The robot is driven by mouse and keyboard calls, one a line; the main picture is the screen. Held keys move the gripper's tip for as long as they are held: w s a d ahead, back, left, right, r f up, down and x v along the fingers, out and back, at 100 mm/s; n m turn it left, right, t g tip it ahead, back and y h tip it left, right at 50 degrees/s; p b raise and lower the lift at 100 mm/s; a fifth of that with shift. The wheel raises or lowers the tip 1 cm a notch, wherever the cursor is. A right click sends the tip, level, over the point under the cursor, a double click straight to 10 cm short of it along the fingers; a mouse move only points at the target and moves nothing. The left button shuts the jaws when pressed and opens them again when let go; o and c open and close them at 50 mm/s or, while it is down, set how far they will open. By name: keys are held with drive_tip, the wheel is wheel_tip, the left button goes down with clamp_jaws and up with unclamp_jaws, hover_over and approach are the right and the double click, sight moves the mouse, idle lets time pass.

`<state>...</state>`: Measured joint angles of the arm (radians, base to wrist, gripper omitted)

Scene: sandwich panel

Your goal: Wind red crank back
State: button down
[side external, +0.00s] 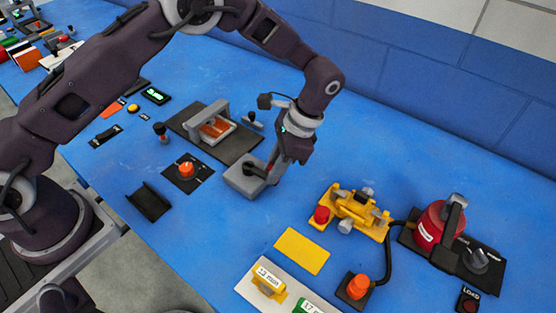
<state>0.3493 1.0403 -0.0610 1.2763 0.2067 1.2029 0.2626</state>
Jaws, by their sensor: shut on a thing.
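My gripper (268,173) points down at the right side of a low grey block (240,184) near the middle of the blue table. Its jaws are shut on a small part at that block. A thin reddish piece (273,160) shows between the dark fingers. It looks like the red crank, but the fingers hide most of it, so its angle cannot be told. The grey block sits just in front of a dark plate (190,124) carrying a grey frame with an orange panel (215,127).
An orange knob (186,170) on a black plate stands left of the block. A yellow device (357,210) with a red knob, a red canister (432,226) and an orange button (358,287) stand to the right. A black holder (149,201) lies at front left.

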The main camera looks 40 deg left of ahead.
drive_tip(key=s+m+y, duration=0.1)
drive_tip(key=s+m, duration=0.1)
drive_tip(key=shift+m+t, duration=0.4)
drive_tip(key=s+m, duration=0.1)
drive_tip(key=m+t, duration=0.1)
drive_tip(key=shift+s+a+m, duration=0.4)
drive_tip(key=s+a+m+t, duration=0.1)
drive_tip(key=m, duration=0.1)
drive_tip(key=s+a+m, duration=0.1)
drive_tip(key=m, duration=0.1)
drive_tip(key=shift+s+t+y, duration=0.2)
drive_tip(key=shift+t+y, duration=0.1)
drive_tip(key=shift+t, duration=0.1)
drive_tip(key=m, duration=0.1)
drive_tip(key=s+a+m+t, duration=0.1)
drive_tip(key=m, duration=0.1)
drive_tip(key=a+m, duration=0.1)
drive_tip(key=shift+s+a+m+t, duration=0.25)
drive_tip(key=shift+m+t, duration=0.05)
drive_tip(key=shift+m, duration=0.1)
drive_tip(key=a+m, duration=0.1)
drive_tip(key=m+h, duration=0.1)
drive_tip(key=shift+s+a+m+t, duration=0.2)
drive_tip(key=shift+a+m+t, duration=0.1)
drive_tip(key=shift+a+t, duration=0.1)
drive_tip(key=shift+a+m, duration=0.4)
drive_tip(key=shift+m, duration=0.2)
drive_tip(key=shift+a, duration=0.1)
